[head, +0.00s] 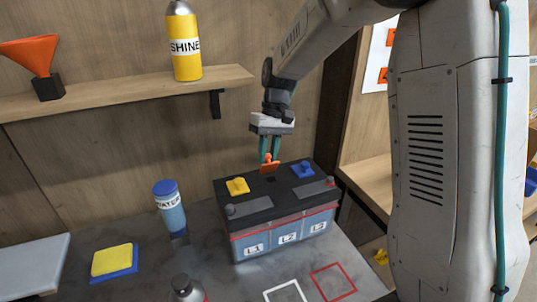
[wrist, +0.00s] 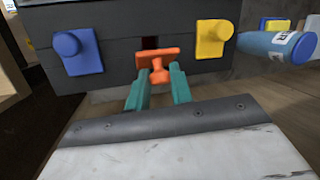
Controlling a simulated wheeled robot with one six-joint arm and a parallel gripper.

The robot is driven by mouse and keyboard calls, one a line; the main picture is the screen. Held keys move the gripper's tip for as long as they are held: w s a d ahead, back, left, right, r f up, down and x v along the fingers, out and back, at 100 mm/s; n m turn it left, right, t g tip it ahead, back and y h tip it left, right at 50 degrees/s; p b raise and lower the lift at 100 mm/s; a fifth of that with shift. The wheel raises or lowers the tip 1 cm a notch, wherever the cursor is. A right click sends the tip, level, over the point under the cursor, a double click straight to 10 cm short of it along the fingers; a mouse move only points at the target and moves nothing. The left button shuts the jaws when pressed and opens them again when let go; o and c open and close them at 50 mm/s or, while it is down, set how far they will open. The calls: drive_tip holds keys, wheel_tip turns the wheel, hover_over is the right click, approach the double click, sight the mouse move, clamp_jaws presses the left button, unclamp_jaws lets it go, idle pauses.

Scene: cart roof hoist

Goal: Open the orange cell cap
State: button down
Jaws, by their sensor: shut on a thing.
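The orange cell cap (head: 269,164) is between the teal fingers of my gripper (head: 269,152), which is shut on it. In the wrist view the orange cap (wrist: 157,62) sits between the fingertips (wrist: 158,82), and a dark opening shows behind it in the battery top. The cap looks raised and tilted off the black battery (head: 265,207); the exact gap is hard to tell. The yellow cap (head: 237,186) sits on the battery's left and the blue cap (head: 303,169) on its right. They also show in the wrist view as yellow (wrist: 214,38) and blue (wrist: 78,50).
A water bottle (head: 169,207) with a blue lid stands left of the battery. A yellow and blue sponge (head: 113,260) lies further left. A grey bottle (head: 184,289) stands in front. White (head: 286,292) and red (head: 333,282) outlined squares mark the bench. A shelf (head: 120,93) runs above.

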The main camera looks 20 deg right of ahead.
drive_tip(key=shift+w+f+m+g, duration=0.25)
drive_tip(key=shift+w+g, duration=0.5)
drive_tip(key=shift+g, duration=0.55)
drive_tip(key=shift+w+f+m+g, duration=0.2)
drive_tip(key=shift+w+g, duration=0.5)
drive_tip(key=shift+g, duration=0.6)
drive_tip(key=c, duration=1.2)
unclamp_jaws()
drive_tip(key=shift+c, duration=0.2)
drive_tip(key=r, duration=0.3)
drive_tip(key=shift+s+r, duration=0.4)
drive_tip(key=s+r, duration=0.1)
drive_tip(key=s, duration=1.4)
drive_tip(key=shift+s+r, duration=0.1)
